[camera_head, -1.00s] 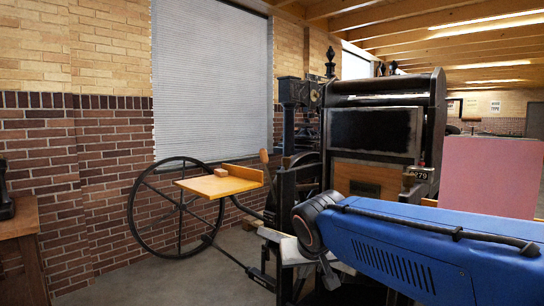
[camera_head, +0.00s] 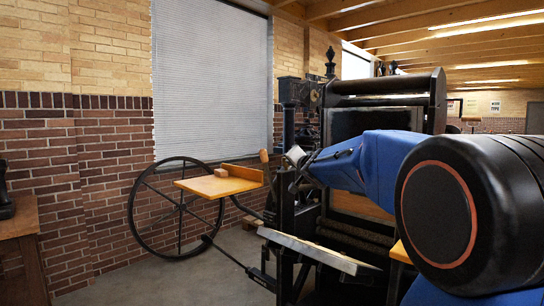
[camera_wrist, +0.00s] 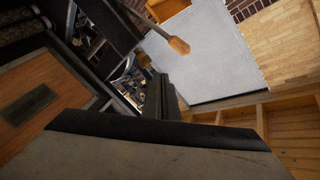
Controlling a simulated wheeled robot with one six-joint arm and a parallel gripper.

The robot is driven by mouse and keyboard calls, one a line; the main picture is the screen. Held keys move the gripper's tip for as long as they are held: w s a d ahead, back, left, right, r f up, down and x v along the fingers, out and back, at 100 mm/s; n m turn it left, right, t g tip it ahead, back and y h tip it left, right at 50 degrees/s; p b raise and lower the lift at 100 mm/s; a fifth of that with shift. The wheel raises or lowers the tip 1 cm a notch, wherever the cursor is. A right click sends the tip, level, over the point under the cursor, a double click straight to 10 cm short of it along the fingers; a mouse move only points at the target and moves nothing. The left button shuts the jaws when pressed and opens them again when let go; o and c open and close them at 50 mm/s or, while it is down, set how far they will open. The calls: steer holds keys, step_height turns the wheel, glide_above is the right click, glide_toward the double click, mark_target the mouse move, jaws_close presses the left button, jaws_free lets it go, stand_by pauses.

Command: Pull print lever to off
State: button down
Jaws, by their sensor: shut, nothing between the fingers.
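The print lever (camera_head: 264,156) shows in the head view as a wooden-tipped handle, upright, left of the press frame and beside the wooden board. In the wrist view its rounded wooden tip (camera_wrist: 178,46) and thin metal rod show at the upper middle. My gripper (camera_head: 294,184) is just right of the lever in the head view, shut and empty. A gap shows between it and the handle in that view; the depth between them is hard to tell. The lever's lower end is hidden among dark press parts.
The black press (camera_head: 385,90) stands behind my arm, which covers part of it. A wooden board (camera_head: 215,186) with a small block and a large spoked flywheel (camera_head: 146,222) are at left. A pale slanted plate (camera_head: 320,252) lies below my gripper. Floor is free at lower left.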

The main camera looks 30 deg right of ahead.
steer(key=w+d+t+y, duration=0.2)
steer(key=w+d+y, duration=0.5)
steer(key=w, duration=0.5)
steer(key=w+a, duration=0.5)
steer(key=w, duration=0.2)
steer(key=shift+w+m, duration=0.25)
steer(key=shift+m, duration=0.05)
steer(key=shift+a, duration=0.2)
steer(key=s+a+f+n, duration=0.3)
steer(key=a+f, duration=0.3)
steer(key=a, duration=0.4)
steer(key=shift+s+a, duration=0.3)
steer(key=shift+s, duration=0.1)
